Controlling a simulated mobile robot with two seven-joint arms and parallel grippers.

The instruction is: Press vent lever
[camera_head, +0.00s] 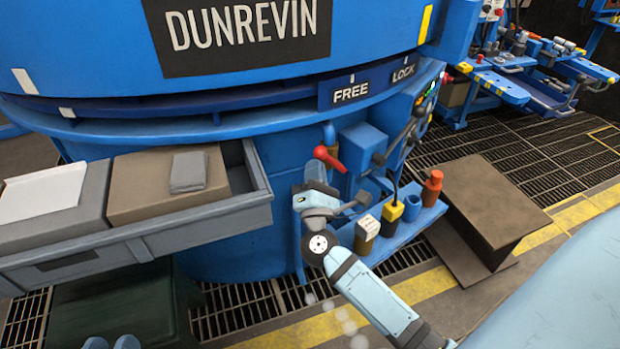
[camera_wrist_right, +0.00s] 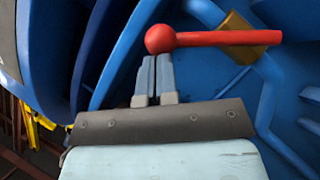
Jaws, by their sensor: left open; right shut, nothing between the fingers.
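The vent lever is a red rod with a ball end (camera_head: 331,160) on the front of the blue furnace, below the FREE sign. In the right wrist view the red lever (camera_wrist_right: 215,39) lies nearly level, its ball at the left end. My right gripper (camera_wrist_right: 155,60) is shut and empty, its fingertips just below the ball, touching or very near it. In the head view my right gripper (camera_head: 315,172) is just below the lever, partly hidden by its own wrist. My left gripper (camera_head: 111,343) shows only two separated fingertips at the bottom left edge, open and empty.
A grey tray (camera_head: 150,236) with boxes juts out left of my right arm. A blue shelf (camera_head: 405,235) with several small tools is to its right. A brown stand (camera_head: 487,210) stands on the grated floor further right. Black-handled levers (camera_head: 402,135) are beside the red lever.

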